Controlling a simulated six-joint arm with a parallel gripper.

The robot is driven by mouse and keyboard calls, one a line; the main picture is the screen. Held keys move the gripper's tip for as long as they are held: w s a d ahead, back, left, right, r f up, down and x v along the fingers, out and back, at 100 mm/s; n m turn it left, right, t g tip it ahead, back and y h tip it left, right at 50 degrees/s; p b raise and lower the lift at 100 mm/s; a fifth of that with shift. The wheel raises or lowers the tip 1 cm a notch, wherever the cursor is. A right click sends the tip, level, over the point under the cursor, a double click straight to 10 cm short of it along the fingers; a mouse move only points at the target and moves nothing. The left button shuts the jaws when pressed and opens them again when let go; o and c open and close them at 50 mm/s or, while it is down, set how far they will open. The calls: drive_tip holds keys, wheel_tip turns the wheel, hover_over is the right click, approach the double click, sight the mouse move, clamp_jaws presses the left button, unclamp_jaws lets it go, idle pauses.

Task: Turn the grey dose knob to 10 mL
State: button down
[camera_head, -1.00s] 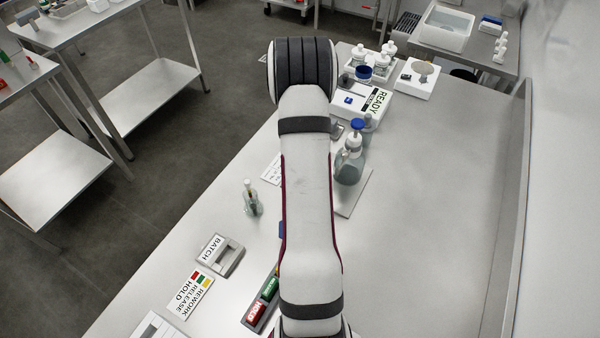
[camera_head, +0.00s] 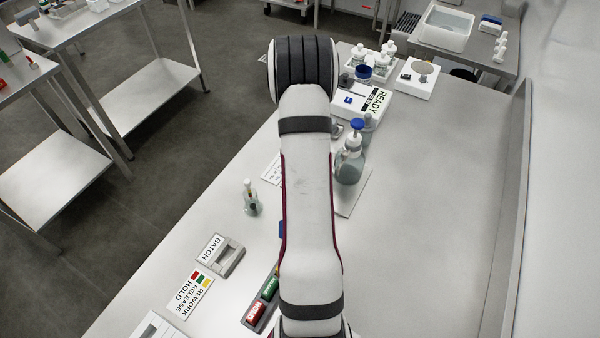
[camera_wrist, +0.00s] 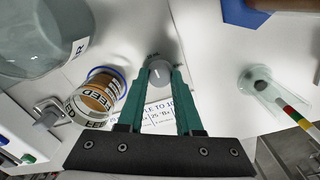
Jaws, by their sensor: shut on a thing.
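The grey dose knob (camera_wrist: 160,72) shows in the wrist view as a round grey cap with a light line mark on its top. My gripper (camera_wrist: 159,78) has its two green fingers on either side of the knob and is shut on it. A printed label (camera_wrist: 157,108) lies just below the knob, partly hidden by the fingers, so I cannot read a full scale. In the head view my own arm hides the gripper and the knob.
In the wrist view a large clear vessel (camera_wrist: 60,35) and a jar marked FEED (camera_wrist: 97,95) stand left of my fingers. A clear flask (camera_wrist: 262,85) with a striped stick stands right. In the head view the bench (camera_head: 430,220) is clear on the right.

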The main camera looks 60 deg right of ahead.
idle(0.4)
drive_tip(key=c, duration=0.6)
unclamp_jaws()
drive_tip(key=shift+r, duration=0.1)
drive_tip(key=r, duration=1.5)
drive_tip(key=shift+w+a+r, duration=0.15)
drive_tip(key=shift+a+r, duration=0.1)
drive_tip(key=shift+r, duration=0.05)
